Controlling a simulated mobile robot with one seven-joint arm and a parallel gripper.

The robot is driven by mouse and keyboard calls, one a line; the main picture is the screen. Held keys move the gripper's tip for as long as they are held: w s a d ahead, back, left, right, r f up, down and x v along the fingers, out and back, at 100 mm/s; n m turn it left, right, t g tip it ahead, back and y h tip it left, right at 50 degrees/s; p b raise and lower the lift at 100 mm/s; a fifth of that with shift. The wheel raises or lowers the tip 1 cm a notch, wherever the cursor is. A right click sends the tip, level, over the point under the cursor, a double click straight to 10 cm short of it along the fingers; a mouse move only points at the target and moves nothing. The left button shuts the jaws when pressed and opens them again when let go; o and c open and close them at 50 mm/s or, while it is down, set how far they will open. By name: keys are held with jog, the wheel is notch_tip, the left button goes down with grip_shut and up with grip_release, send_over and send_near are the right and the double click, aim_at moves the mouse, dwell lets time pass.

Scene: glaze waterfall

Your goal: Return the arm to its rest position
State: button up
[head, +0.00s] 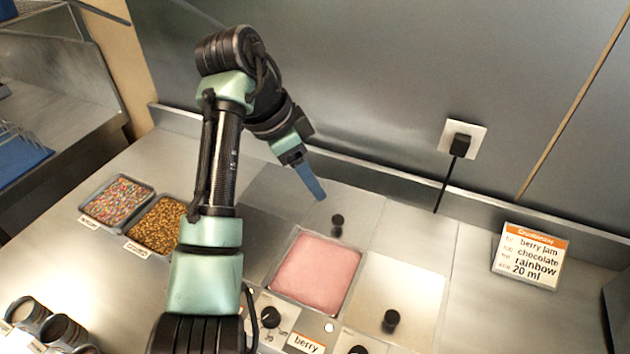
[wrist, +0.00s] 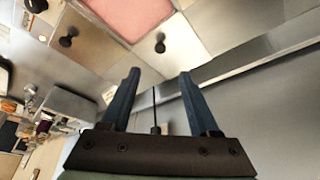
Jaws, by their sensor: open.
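My gripper (head: 312,180) has blue fingers and hangs above the steel counter, just behind the pink berry well, in the head view. In the wrist view my gripper (wrist: 158,95) shows its two blue fingers spread apart with nothing between them. My arm reaches up from the bottom of the head view, bends at the top and comes down to the right. The pink berry well (head: 317,272) is set in the counter in front of the gripper; it also shows at the top of the wrist view (wrist: 130,15).
Trays of rainbow sprinkles (head: 117,200) and brown bits (head: 160,225) sit left of my arm. Black knobs (head: 391,319) stand on the lids. An order card (head: 530,255) stands at the right. A wall outlet with a plug (head: 461,143) is behind. Dark cups (head: 62,330) stand lower left.

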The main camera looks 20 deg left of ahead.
dwell(0.4)
jog(key=w+d+r+n+t+y, duration=0.1)
jog(key=w+d+r+n+t, duration=0.1)
jog(key=w+d+r+t, duration=0.8)
jog(key=s+d+r+n+t+y, duration=0.1)
jog(key=s+d+r+n+t, duration=0.2)
jog(key=r, duration=0.9)
jog(key=s+d+r+n+t, duration=0.2)
jog(key=s+r+t, duration=0.3)
jog(key=s+r, duration=0.4)
jog(key=s+d+r+n+t+y, duration=0.1)
jog(key=s+d+r+n+t, duration=0.1)
jog(key=s+r+t, duration=0.4)
jog(key=s+r, duration=0.4)
jog(key=s, duration=0.1)
jog(key=shift+s+d, duration=0.25)
jog(key=shift+d, duration=0.05)
jog(key=shift+f, duration=0.1)
